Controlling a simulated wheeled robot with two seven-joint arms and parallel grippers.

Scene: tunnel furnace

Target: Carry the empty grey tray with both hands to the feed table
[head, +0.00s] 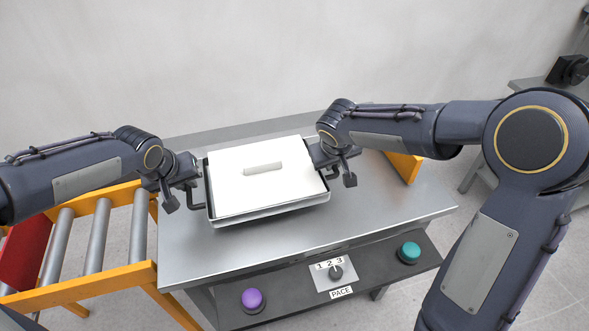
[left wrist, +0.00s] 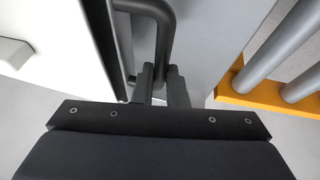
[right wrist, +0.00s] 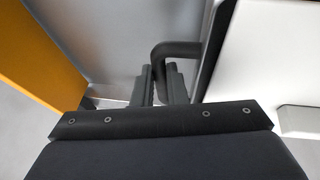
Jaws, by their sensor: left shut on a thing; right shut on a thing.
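The grey tray (head: 268,214) is at the middle of the head view, over the steel table (head: 380,210). A white slab (head: 280,190) with a raised white bar (head: 263,169) covers most of its inside. My left gripper (head: 188,183) is shut on the tray's left black handle (left wrist: 163,35). My right gripper (head: 325,157) is shut on the right handle (right wrist: 178,48). The tray looks about level. I cannot tell whether it touches the table. The far tray rim is mostly hidden behind the slab.
An orange-framed roller conveyor (head: 97,235) meets the table's left side. A front panel (head: 375,265) carries a purple button (head: 252,300), a teal button (head: 408,252) and a PACE knob (head: 336,272). Another orange part (head: 405,167) stands at the right rear. The table's front right is clear.

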